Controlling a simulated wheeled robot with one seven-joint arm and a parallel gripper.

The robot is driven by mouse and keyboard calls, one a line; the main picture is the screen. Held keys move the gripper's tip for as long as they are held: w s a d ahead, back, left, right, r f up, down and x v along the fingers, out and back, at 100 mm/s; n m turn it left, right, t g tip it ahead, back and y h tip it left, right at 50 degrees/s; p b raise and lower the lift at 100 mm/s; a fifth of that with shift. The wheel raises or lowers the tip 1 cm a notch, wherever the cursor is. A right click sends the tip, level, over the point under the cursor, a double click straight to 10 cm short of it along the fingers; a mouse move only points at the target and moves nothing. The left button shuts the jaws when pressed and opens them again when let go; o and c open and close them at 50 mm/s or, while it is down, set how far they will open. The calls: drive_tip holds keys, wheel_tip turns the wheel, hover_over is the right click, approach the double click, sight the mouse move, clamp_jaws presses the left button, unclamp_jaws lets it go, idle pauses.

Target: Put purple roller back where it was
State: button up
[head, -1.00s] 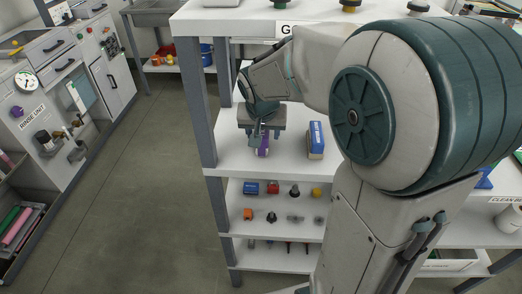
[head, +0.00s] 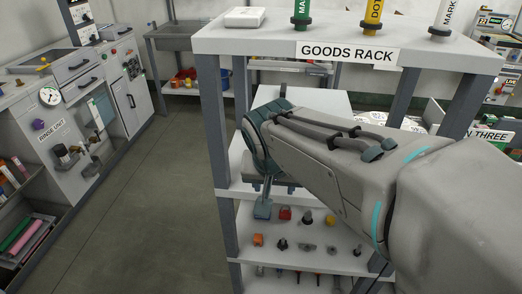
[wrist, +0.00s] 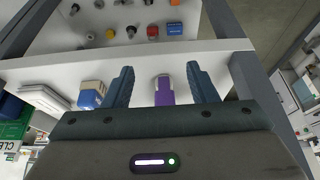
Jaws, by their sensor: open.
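The purple roller (wrist: 165,92) lies on a white shelf of the goods rack, purple with a pale end. In the wrist view it shows between my gripper's two fingers, with space on both sides. My gripper (wrist: 158,72) is open and empty. In the head view my gripper (head: 263,208) points down at the rack, and the arm hides the roller there. The near part of the roller is cut off by the gripper body in the wrist view.
A blue and white block (wrist: 91,95) stands on the same shelf left of my fingers. The goods rack (head: 350,40) has a top board above my arm and posts at its sides. Small parts fill the lower shelves. Open floor (head: 140,210) lies left.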

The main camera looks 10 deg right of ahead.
drive_tip(key=s+d+f+n+g+y, duration=0.1)
drive_tip(key=s+d+f+n, duration=0.2)
drive_tip(key=s, duration=0.4)
drive_tip(key=shift+d+f+g, duration=0.3)
drive_tip(key=shift+d+f, duration=0.35)
drive_tip(key=shift+f, duration=0.2)
drive_tip(key=shift+w, duration=0.1)
idle(0.3)
